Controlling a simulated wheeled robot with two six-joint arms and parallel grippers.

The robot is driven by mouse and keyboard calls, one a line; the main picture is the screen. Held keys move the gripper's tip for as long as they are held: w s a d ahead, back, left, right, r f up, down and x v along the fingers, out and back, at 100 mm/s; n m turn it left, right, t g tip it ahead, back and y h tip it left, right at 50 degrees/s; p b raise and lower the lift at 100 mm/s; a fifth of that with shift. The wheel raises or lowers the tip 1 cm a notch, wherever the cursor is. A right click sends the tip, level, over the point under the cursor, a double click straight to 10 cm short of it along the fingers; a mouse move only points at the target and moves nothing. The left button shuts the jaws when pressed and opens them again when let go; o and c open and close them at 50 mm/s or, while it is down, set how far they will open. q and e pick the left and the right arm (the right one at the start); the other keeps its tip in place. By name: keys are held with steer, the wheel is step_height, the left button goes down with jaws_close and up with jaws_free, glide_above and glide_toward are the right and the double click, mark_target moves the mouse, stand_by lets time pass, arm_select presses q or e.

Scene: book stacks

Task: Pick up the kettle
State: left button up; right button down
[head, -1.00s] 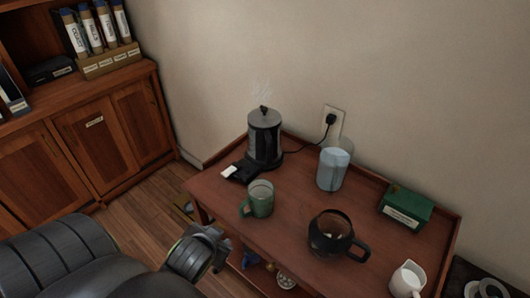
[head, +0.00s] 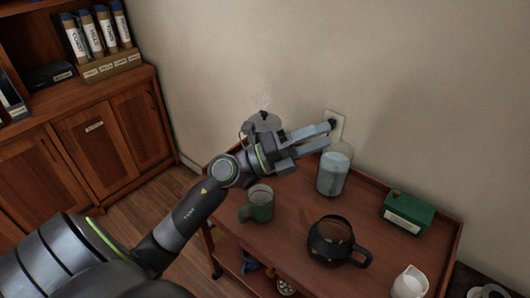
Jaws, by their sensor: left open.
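The kettle (head: 262,121) stands at the back left of the wooden cart (head: 292,212). Only its grey lid and a bit of its upper edge show in the head view; my left arm and gripper hide the rest. Faint steam rises over it. My left gripper (head: 330,138) is open, its two fingers pointing right towards the wall, in front of the kettle in the picture. I see nothing between the fingers. Whether it touches the kettle I cannot tell. My right gripper is not in view.
A green mug (head: 260,207) stands just below my left gripper. A wooden cabinet (head: 100,150) is at left.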

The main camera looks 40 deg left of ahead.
arm_select(q)
steer(key=w+a+f+m+g+y, duration=0.2)
steer(key=w+f+m+g+y, duration=0.35)
steer(key=f+g, duration=0.25)
steer(key=a+n+g+y, duration=0.3)
steer(key=a+y, duration=0.8)
steer(key=a, duration=0.6)
steer(key=b+x, duration=0.1)
steer(key=x, duration=0.4)
steer(key=d+b+x, duration=0.1)
steer(key=b+x, duration=0.1)
steer(key=x, duration=0.4)
steer(key=b+x, duration=0.2)
steer(key=x, duration=0.3)
steer(key=shift+d+f, duration=0.25)
steer(key=shift+d, duration=0.1)
steer(key=shift+f, duration=0.2)
